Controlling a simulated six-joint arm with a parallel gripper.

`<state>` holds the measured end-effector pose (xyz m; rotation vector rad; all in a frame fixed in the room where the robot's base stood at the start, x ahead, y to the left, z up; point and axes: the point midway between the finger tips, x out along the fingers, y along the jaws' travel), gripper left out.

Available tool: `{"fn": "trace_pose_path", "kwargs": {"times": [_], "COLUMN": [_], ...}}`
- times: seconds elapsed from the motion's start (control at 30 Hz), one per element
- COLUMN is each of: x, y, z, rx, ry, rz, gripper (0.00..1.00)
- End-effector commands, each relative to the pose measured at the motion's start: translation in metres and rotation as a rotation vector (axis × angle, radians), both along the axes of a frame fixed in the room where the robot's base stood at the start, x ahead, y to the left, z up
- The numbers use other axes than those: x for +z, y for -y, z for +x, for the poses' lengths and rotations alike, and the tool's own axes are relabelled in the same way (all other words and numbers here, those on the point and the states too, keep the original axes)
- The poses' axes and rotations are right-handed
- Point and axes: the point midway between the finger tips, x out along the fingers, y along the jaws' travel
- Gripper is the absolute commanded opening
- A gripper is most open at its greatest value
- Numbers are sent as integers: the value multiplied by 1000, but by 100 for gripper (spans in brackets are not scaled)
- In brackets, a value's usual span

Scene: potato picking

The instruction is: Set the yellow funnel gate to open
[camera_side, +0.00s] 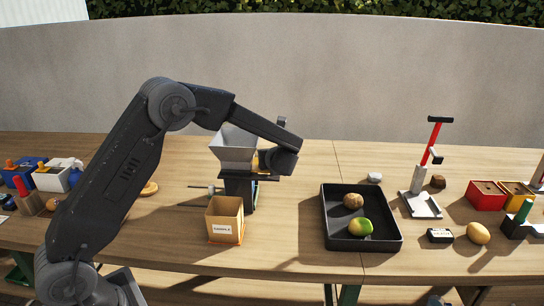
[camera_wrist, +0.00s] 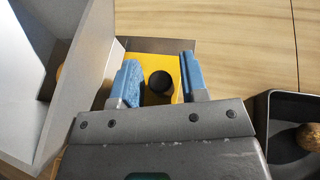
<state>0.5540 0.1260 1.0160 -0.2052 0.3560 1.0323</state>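The grey funnel (camera_side: 234,150) stands on a dark stand in the middle of the table. Its yellow gate (camera_side: 262,161) is mostly hidden behind my gripper in the side view. In the wrist view the yellow gate plate (camera_wrist: 155,65) lies beside the funnel wall (camera_wrist: 72,100), and a round black knob (camera_wrist: 160,83) stands up from it. My gripper (camera_wrist: 159,77) is open, with one blue finger on each side of the knob and a narrow gap visible at both sides. The gate's setting cannot be told from these views.
A cardboard sample box (camera_side: 224,222) stands in front of the funnel stand. A black tray (camera_side: 328,230) with two potatoes, one partly green, is to the right. A red-handled press (camera_side: 432,160) and red and yellow boxes stand farther right.

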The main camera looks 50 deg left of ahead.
Motion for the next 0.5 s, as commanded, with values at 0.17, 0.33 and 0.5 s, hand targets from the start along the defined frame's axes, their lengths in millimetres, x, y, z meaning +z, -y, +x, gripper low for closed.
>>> {"fn": "trace_pose_path", "kwargs": {"times": [0.17, 0.33, 0.5], "x": [0, 0, 0], "y": [0, 0, 0], "z": [0, 0, 0], "rx": [0, 0, 0], "ry": [0, 0, 0], "rz": [0, 0, 0], "gripper": [23, 7, 0]}}
